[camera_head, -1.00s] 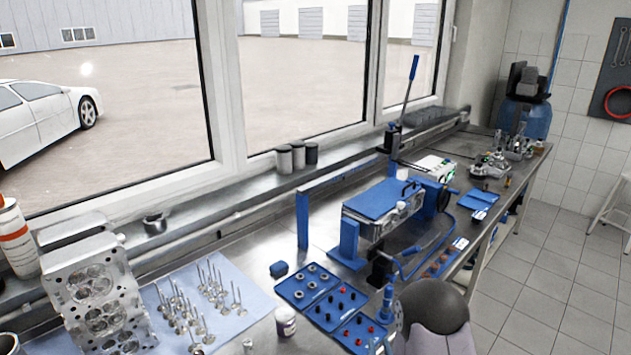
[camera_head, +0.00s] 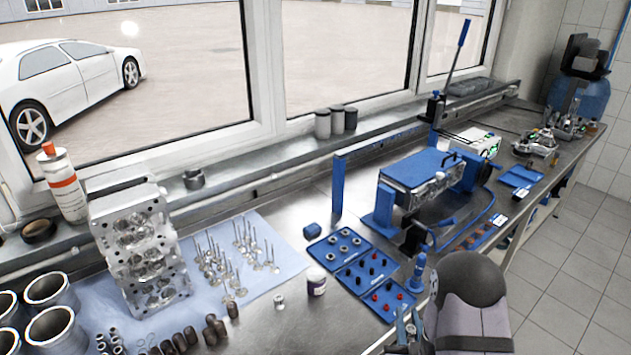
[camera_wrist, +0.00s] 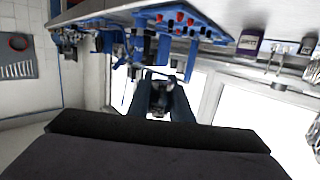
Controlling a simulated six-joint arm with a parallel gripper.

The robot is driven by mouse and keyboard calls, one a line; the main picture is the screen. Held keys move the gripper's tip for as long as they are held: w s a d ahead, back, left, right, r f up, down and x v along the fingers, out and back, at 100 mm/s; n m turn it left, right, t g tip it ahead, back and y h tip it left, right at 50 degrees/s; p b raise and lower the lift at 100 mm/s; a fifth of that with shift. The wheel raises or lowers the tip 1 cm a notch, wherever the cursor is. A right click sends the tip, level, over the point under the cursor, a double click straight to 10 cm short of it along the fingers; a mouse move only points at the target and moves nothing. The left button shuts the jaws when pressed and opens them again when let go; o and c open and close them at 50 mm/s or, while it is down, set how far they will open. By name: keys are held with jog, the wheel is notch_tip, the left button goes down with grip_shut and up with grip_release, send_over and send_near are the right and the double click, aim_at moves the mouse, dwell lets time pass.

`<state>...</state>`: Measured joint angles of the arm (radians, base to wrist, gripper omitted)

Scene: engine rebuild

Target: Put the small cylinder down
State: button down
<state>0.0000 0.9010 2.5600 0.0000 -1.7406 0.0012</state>
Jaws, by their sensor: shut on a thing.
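My gripper (camera_head: 407,322) is low at the bottom of the head view, in front of the blue parts trays, above or beside the bench's front edge. In the wrist view its two dark blue fingers (camera_wrist: 160,98) are closed around a small, dark, partly shiny piece (camera_wrist: 159,100), which looks like the small cylinder. The fingers hide most of it. In the head view the held piece is too small and covered to make out clearly. The bench (camera_head: 318,230) is a bare metal top. Another small metal piece (camera_head: 280,301) stands on it, left of a white jar.
Valves stand on a light blue cloth (camera_head: 215,290), beside a cylinder head (camera_head: 140,245). Clear metal lies around the jar.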

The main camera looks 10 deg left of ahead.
jog(key=a+r+n+g+y+b, duration=0.1)
jog(key=a+r+n+y+b, duration=0.2)
jog(key=a, duration=0.5)
jog(key=a+n+g+y+b, duration=0.1)
jog(key=a+n+y+b, duration=0.2)
jog(key=a, duration=0.4)
jog(key=a+r+n+g+y+b, duration=0.1)
jog(key=a+r+y+b, duration=0.15)
jog(key=a+b, duration=0.4)
jog(key=s+a+f+n+g+y+p, duration=0.2)
jog(key=s+a+f+n+g+y, duration=0.1)
jog(key=a+f, duration=0.3)
jog(key=shift+s+a+f+n+g+y, duration=0.35)
jog(key=shift+s+a+y, duration=0.55)
jog(key=shift+a, duration=0.35)
jog(key=shift+f, duration=0.15)
jog(key=shift+f, duration=2.95)
